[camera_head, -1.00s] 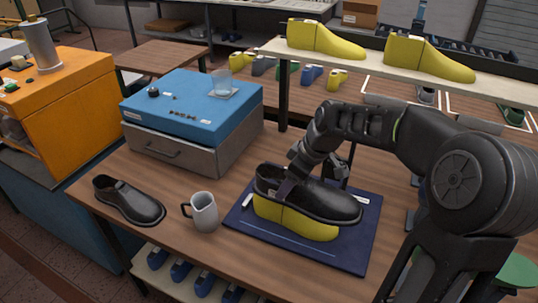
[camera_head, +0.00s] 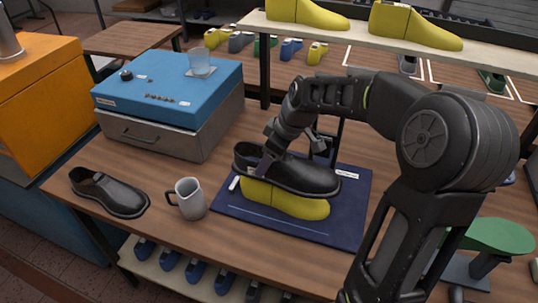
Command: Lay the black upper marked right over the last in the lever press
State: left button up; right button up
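A black upper (camera_head: 307,178) is just above the yellow last (camera_head: 285,203), toe to the right, covering the last's top. Whether they touch I cannot tell. The last lies on the dark blue base plate (camera_head: 320,231); a dark upright, perhaps part of the press, stands partly hidden behind my arm. A second black upper (camera_head: 108,192) lies alone at the table's left. I cannot read a right mark on either. My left gripper is not in view.
A grey mug (camera_head: 190,200) stands between the loose upper and the base plate. A shelf (camera_head: 370,48) with yellow lasts crosses the back.

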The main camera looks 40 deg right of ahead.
aim_at(270, 186)
jog(key=shift+f, duration=0.3)
jog(key=shift+f, duration=0.1)
notch_tip(270, 186, down, 8)
jog(key=b, duration=0.7)
jog(key=shift+r, duration=0.2)
jog(key=shift+f+b, duration=0.95)
jog(key=shift+f+b, duration=0.6)
dwell(0.4)
jog(key=o, duration=1.5)
jog(key=shift+r, duration=0.1)
jog(key=v, duration=0.7)
jog(key=shift+s+d+r, duration=0.1)
jog(key=shift+s+r, duration=0.05)
jog(key=shift+r, duration=0.15)
